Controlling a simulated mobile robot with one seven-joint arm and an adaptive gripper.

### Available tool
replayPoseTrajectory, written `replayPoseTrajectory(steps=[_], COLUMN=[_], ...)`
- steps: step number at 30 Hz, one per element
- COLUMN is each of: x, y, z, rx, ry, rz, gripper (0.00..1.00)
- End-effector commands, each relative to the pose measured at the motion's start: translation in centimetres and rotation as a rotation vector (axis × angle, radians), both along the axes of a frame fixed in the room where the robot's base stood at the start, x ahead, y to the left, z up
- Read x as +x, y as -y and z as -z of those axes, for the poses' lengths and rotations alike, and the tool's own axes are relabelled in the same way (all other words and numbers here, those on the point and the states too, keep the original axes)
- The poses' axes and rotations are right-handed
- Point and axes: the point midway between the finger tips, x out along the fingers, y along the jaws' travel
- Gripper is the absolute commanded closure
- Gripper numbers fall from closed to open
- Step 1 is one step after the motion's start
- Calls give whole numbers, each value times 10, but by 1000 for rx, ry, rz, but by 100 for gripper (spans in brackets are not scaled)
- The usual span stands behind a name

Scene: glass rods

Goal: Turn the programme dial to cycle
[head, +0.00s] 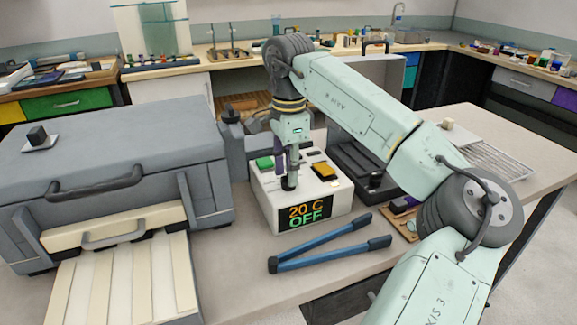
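A white control box (318,194) stands on the bench in the middle of the head view. Its front display (304,214) reads "20 C" and "OFF". A green button (264,163) is at the left of its top and an amber button (324,172) at the right. My gripper (289,174) points straight down over the top of the box, between the two buttons. A small dark knob (289,184), apparently the programme dial, shows right at the fingertips. Its markings cannot be read. I cannot tell whether the fingers touch or grip it.
A large grey kiln-like case (110,145) with an open slatted drawer stands at the left. Blue-handled tongs (325,242) lie in front of the box. A dark tray (360,170) and a ribbed pale plate (485,158) are to the right. Bare bench (245,285) shows at the front.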

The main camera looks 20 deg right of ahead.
Motion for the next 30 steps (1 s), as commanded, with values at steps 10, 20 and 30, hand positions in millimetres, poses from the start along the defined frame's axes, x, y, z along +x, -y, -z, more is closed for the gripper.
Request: replayPoseTrajectory(steps=[10, 20, 30], x=[0, 0, 0], y=[0, 0, 0], z=[0, 0, 0], rx=[0, 0, 0], ry=[1, 1, 0], rz=[0, 0, 0], gripper=[78, 100, 100])
